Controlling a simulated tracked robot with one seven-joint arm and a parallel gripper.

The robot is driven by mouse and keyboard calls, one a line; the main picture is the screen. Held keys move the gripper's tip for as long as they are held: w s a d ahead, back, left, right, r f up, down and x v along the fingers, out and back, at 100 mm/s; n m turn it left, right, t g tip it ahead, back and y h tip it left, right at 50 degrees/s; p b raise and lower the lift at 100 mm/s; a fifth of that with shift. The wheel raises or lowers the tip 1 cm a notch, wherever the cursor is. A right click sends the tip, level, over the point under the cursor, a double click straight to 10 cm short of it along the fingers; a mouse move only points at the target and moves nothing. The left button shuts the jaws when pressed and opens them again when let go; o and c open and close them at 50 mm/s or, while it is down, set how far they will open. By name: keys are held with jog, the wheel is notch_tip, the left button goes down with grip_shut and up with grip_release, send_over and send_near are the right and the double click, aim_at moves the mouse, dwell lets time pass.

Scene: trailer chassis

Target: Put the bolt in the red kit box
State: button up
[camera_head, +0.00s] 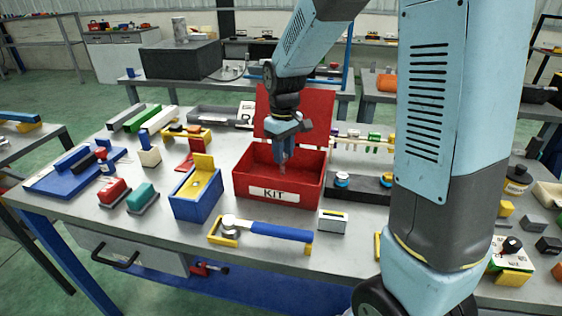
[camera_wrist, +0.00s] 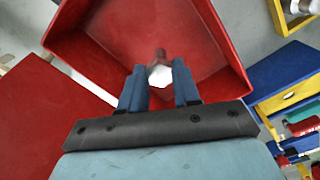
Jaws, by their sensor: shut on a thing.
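The red kit box (camera_head: 246,183) stands open on the table with its lid raised at the back and a KIT label on its front. My gripper (camera_head: 281,160) points down into the box, between its walls. In the wrist view my gripper (camera_wrist: 160,88) is shut on the bolt (camera_wrist: 159,70), which shows a pale head and a darker shank between the fingers. The bolt is over the box floor (camera_wrist: 140,35). I cannot tell whether it touches the floor. In the head view the bolt is too small to make out clearly.
A blue box with a yellow lid (camera_head: 197,197) stands left of the kit box. A hammer with a blue handle (camera_head: 262,230) lies in front. A black tray with round parts (camera_head: 369,187) is on the right.

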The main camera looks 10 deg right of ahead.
jog(key=shift+w+f, duration=0.25)
jog(key=shift+f, duration=1.6)
jog(key=shift+f, duration=0.1)
jog(key=o, duration=1.1)
jog(key=shift+c, duration=0.2)
